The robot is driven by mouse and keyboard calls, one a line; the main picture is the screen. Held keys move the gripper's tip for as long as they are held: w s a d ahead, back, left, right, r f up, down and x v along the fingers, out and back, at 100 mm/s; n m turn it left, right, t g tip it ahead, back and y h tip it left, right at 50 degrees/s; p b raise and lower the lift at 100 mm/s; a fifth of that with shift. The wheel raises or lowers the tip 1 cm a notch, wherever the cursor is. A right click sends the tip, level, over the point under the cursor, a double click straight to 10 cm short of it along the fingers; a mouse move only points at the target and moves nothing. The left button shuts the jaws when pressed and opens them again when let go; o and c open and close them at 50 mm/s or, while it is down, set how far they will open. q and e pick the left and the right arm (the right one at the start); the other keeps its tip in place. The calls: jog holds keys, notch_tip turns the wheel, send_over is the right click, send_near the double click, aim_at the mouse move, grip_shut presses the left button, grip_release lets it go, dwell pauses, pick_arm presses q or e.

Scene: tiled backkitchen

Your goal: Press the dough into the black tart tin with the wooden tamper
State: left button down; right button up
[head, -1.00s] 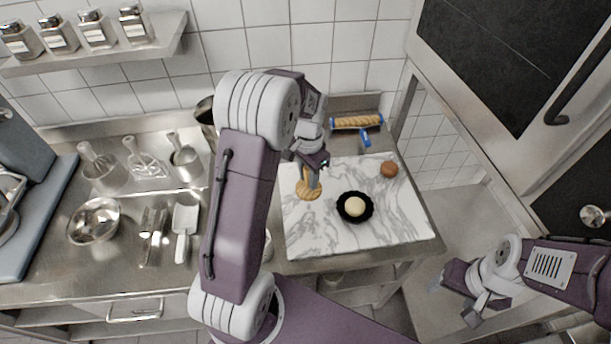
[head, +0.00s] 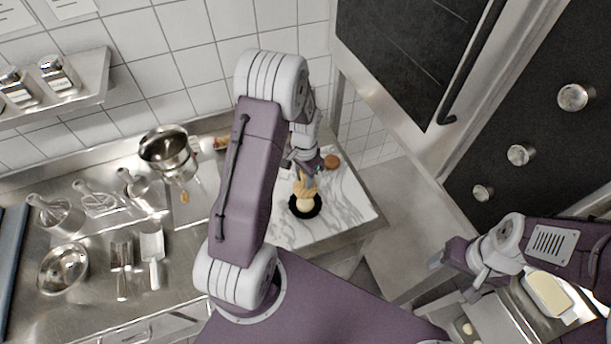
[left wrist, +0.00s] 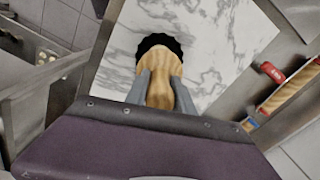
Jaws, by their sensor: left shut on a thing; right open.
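The black tart tin (head: 317,208) sits on the marble board with a pale ball of dough (head: 304,204) in it. My left gripper (head: 307,170) is shut on the wooden tamper (head: 303,187), whose head is right over or at the dough; I cannot tell whether they touch. In the left wrist view the tamper (left wrist: 160,94) stands between the fingers of my left gripper (left wrist: 161,90) and covers most of the tin (left wrist: 158,41), hiding the dough. My right gripper (head: 455,278) is open and empty at the right, away from the board.
The marble board (head: 348,205) has free room around the tin. A brown round thing (head: 331,162) lies at its back. Metal bowls, a scoop (head: 152,246) and other tools lie on the steel counter at left. A tall oven-like unit stands at right.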

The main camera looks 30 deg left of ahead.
pick_arm(q)
jog(key=shift+w+d+f+b, duration=0.1)
jog(key=shift+f+b, duration=0.2)
jog(key=shift+f, duration=0.2)
notch_tip(320, 180, down, 5)
jog(key=b, duration=0.4)
jog(key=shift+f+b, duration=0.5)
jog(key=shift+f, duration=0.1)
jog(key=shift+f+b, duration=0.85)
jog(key=shift+f, duration=0.85)
dwell(1.5)
jog(key=shift+r, duration=0.1)
dwell(0.4)
notch_tip(320, 180, up, 9)
jog(key=p, duration=0.7)
jog(key=shift+p, duration=0.35)
